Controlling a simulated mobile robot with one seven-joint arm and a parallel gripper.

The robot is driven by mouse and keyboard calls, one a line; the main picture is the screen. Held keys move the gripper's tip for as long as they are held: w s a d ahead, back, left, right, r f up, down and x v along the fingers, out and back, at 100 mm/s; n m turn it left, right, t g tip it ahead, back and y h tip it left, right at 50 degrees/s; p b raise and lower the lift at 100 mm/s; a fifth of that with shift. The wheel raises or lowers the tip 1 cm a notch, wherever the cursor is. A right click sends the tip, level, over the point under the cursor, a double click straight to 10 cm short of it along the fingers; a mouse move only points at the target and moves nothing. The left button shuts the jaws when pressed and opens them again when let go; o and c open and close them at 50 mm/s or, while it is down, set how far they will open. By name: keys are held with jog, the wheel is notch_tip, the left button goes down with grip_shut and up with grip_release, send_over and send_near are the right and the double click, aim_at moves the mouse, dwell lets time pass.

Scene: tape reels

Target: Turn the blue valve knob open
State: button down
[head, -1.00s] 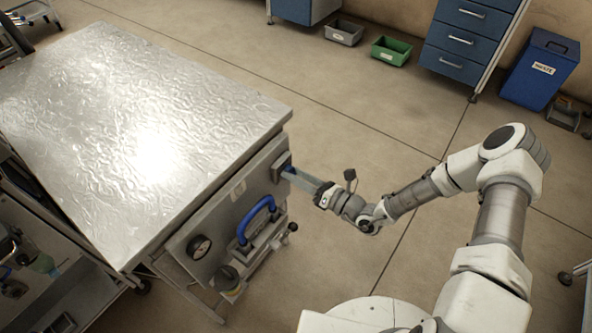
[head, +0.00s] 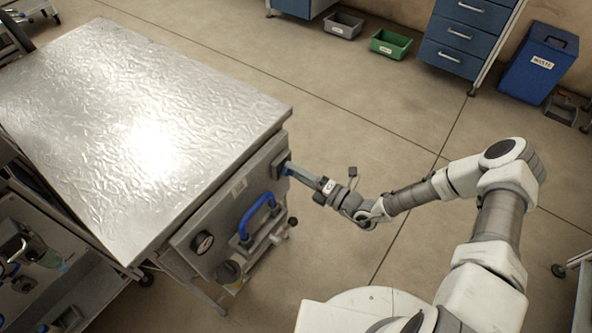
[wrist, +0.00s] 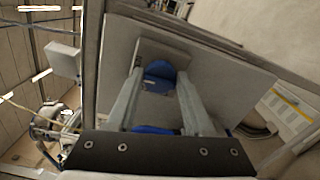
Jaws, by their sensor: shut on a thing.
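The blue valve knob (head: 287,168) sits on a grey mount at the upper right of the panel on the side of the metal-topped bench. My gripper (head: 291,170) reaches it from the right and is shut on it. In the wrist view the round blue knob (wrist: 160,72) lies between the far ends of my two fingers, one on each side. The fingers hide part of the knob's sides, and I cannot tell its exact angle.
The shiny bench top (head: 215,110) is bare. Open floor (head: 370,135) lies behind my arm, with a green bin (head: 391,43) farther back.

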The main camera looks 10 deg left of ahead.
jog(key=shift+m, duration=0.3)
jog(key=shift+c, duration=1.5)
grip_release()
jog(key=p+v, duration=0.1)
jog(key=v, duration=1.6)
jog(key=shift+d, duration=0.2)
